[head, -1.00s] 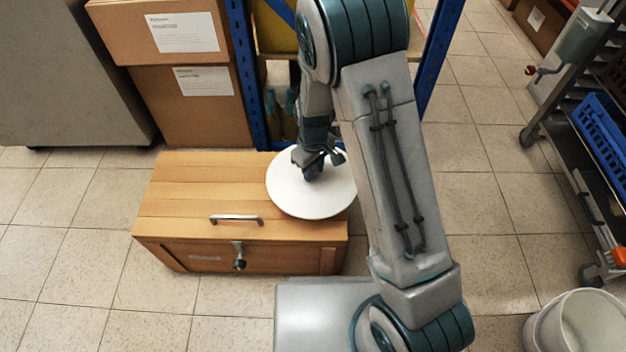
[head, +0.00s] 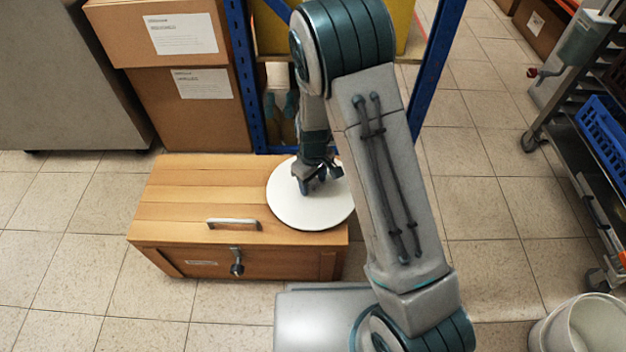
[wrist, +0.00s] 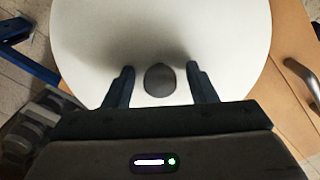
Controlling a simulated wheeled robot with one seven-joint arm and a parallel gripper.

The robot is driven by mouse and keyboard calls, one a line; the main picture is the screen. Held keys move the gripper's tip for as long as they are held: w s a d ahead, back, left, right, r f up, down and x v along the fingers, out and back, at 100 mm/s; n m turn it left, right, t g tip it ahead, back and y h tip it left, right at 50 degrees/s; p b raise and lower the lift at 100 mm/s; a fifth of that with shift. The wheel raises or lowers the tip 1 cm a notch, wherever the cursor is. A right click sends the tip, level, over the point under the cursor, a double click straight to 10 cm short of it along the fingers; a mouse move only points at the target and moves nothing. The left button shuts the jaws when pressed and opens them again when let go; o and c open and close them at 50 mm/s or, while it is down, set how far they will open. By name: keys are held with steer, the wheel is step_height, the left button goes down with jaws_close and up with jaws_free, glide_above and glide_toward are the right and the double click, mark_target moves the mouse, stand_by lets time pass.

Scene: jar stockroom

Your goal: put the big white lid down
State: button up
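The big white lid (head: 305,211) lies flat on the right part of the wooden chest's top in the head view. It also fills much of the wrist view (wrist: 100,40). Its dark round knob (wrist: 159,80) shows between my fingers. My gripper (wrist: 160,78) is open around the knob, with clear white lid showing between the knob and each finger. In the head view my gripper (head: 318,186) is just over the lid's middle. My arm hides a little of the lid's right edge.
The wooden chest (head: 175,215) has a metal handle (head: 233,223) on top and a latch in front. Cardboard boxes (head: 190,110) and a blue rack post (head: 240,80) stand behind it. A dark cart with a blue crate (head: 605,135) and a white bucket (head: 580,325) are at right.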

mark_target(313, 181)
steer(key=shift+r, duration=0.1)
step_height(313, 181, up, 12)
steer(key=p, duration=0.5)
steer(key=shift+r+p, duration=0.15)
steer(key=shift+p, duration=0.25)
steer(key=s+d+r+m, duration=0.4)
steer(key=s+d+r, duration=0.2)
steer(key=s+r, duration=0.2)
steer(key=s+d+r+m+t, duration=0.1)
steer(key=s+d+r+m, duration=0.3)
steer(key=s+d+r, duration=0.3)
steer(key=s+r, duration=0.2)
steer(key=s, duration=0.1)
steer(key=shift+s+d, duration=0.2)
steer(key=shift+s, duration=0.1)
steer(key=shift+r, duration=0.1)
